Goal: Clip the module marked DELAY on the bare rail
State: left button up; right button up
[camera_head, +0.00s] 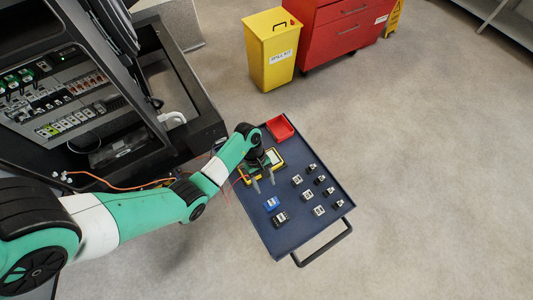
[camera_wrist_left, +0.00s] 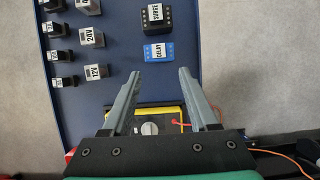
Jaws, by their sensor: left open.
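The blue module marked DELAY (camera_head: 272,203) lies on the dark blue cart top; its label reads clearly in the left wrist view (camera_wrist_left: 158,52). My left gripper (camera_head: 263,184) is open and empty above the cart, and in the left wrist view its fingertips (camera_wrist_left: 157,80) point toward the DELAY module, one to each side, apart from it. The open cabinet (camera_head: 60,95) at the left holds rows of modules on rails. I cannot tell which rail is bare. My right gripper is not in view.
A black module marked SURGE (camera_head: 280,219) lies close to DELAY. Several white-labelled modules (camera_head: 319,210) stand on the cart's right part. A yellow-edged device (camera_wrist_left: 152,122) lies under my gripper. A red bin (camera_head: 279,128) sits at the cart's far end. An orange cable (camera_head: 125,187) runs from the cabinet.

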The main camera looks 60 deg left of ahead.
aim_at(271, 201)
pick_arm(q)
jog(key=b+x, duration=0.5)
jog(key=x, duration=0.3)
jog(key=shift+b, duration=0.35)
jog(key=shift+b+x, duration=0.45)
jog(key=shift+x, duration=0.4)
jog(key=shift+w, duration=0.1)
jog(key=shift+p, duration=0.45)
jog(key=shift+c, duration=0.2)
grip_shut()
jog(key=shift+r, duration=0.15)
jog(key=shift+r+p, duration=1.4)
jog(key=shift+p, duration=0.3)
